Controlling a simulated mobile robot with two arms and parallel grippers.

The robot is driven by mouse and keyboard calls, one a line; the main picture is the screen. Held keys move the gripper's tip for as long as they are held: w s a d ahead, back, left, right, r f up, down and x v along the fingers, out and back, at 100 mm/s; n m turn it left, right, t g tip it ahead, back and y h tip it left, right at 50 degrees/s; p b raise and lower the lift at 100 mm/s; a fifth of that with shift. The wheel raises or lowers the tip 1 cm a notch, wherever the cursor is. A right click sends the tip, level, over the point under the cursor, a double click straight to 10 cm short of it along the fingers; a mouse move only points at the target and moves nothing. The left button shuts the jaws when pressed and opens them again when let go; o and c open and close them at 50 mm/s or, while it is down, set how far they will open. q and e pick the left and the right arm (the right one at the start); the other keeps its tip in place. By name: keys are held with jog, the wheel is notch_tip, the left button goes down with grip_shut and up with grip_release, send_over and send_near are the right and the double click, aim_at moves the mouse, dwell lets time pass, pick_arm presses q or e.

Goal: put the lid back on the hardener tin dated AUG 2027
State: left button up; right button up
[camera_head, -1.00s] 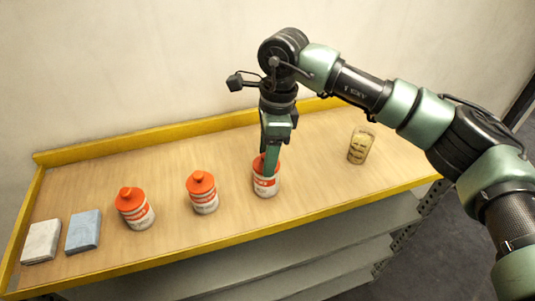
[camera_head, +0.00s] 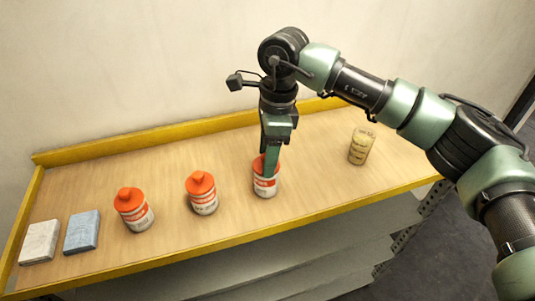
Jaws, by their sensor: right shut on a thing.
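Three white tins with orange bands stand in a row on the bench. The left tin (camera_head: 137,214) and the middle tin (camera_head: 202,197) each have an orange lid with a knob on top. My right gripper (camera_head: 270,165) points down over the right tin (camera_head: 265,185), shut on its orange lid (camera_head: 257,165). The lid sits at the tin's top, largely hidden by the fingers; I cannot tell if it is fully seated. The date print on the tins is too small to read. My left gripper is not in view.
A grey block (camera_head: 40,242) and a blue block (camera_head: 82,231) lie at the bench's left end. A yellowish jar (camera_head: 361,146) stands at the right. The bench (camera_head: 315,165) has a raised yellow back edge; its surface between tin and jar is clear.

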jog(key=shift+f+b, duration=0.2)
jog(key=shift+b, duration=0.4)
dwell(0.7)
dwell(0.4)
jog(key=o, duration=1.9)
jog(key=shift+r, duration=0.15)
jog(key=shift+r+p, duration=1.75)
jog(key=shift+r, duration=1.7)
grip_shut()
